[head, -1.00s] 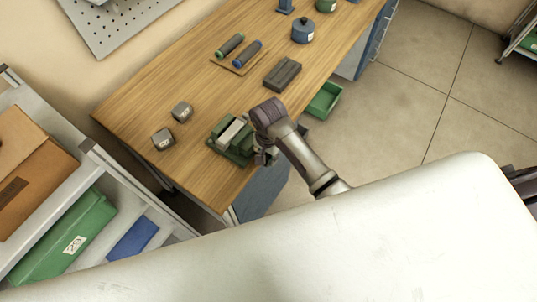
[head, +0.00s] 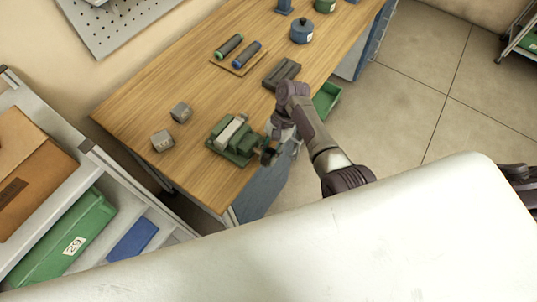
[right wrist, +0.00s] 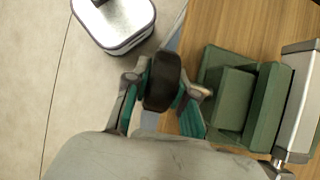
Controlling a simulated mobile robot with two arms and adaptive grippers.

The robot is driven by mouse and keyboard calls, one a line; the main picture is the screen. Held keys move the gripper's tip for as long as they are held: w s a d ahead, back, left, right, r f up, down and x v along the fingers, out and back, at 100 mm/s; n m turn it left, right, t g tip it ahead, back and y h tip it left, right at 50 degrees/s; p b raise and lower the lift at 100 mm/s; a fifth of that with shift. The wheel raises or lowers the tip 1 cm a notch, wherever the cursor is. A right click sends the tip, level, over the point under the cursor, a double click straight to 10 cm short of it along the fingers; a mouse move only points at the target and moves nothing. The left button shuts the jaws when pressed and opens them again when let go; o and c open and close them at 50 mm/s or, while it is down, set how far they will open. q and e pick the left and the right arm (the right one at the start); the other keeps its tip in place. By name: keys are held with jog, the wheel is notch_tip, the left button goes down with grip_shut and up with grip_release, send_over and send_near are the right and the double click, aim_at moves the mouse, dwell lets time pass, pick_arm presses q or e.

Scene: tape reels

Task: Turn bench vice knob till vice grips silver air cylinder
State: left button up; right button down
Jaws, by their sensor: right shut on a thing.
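The green bench vice (head: 246,147) stands at the near edge of the wooden bench; its green body (right wrist: 234,98) fills the right of the right wrist view. The silver air cylinder (head: 230,132) lies between the vice's green jaws; it also shows at the right wrist view's right edge (right wrist: 299,105). I cannot tell whether both jaws touch it. The dark vice knob (right wrist: 163,82) sticks out past the bench edge. My right gripper (head: 270,152) is shut on the knob, one finger on each side (right wrist: 160,92). My left gripper is not in view.
Two grey blocks (head: 162,141) (head: 181,112) stand left of the vice. A dark grooved block (head: 282,73), a tray with two cylinders (head: 238,52) and a blue pot (head: 302,31) are farther back. A green open drawer bin (head: 326,99) is beside the bench.

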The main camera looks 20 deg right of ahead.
jog(key=shift+w+d+f+g+y+b, duration=0.1)
jog(key=shift+d+f+g+y+b, duration=0.15)
jog(key=shift+g+y+b, duration=0.45)
jog(key=g+y+b, duration=0.1)
jog(key=b, duration=0.1)
jog(key=y+b, duration=0.1)
jog(key=shift+f+g+y+b, duration=0.2)
jog(key=shift+g+y+b, duration=0.15)
jog(key=shift+g+y, duration=0.05)
jog(key=g+y+b, duration=0.1)
jog(key=b, duration=0.1)
jog(key=shift+y+b, duration=0.3)
jog(key=shift+g+y+b, duration=0.3)
jog(key=shift+b, duration=0.15)
jog(key=shift+r, duration=0.1)
jog(key=c, duration=1)
grip_release()
jog(key=shift+o, duration=0.2)
jog(key=shift+w, duration=0.1)
jog(key=shift+r, duration=0.1)
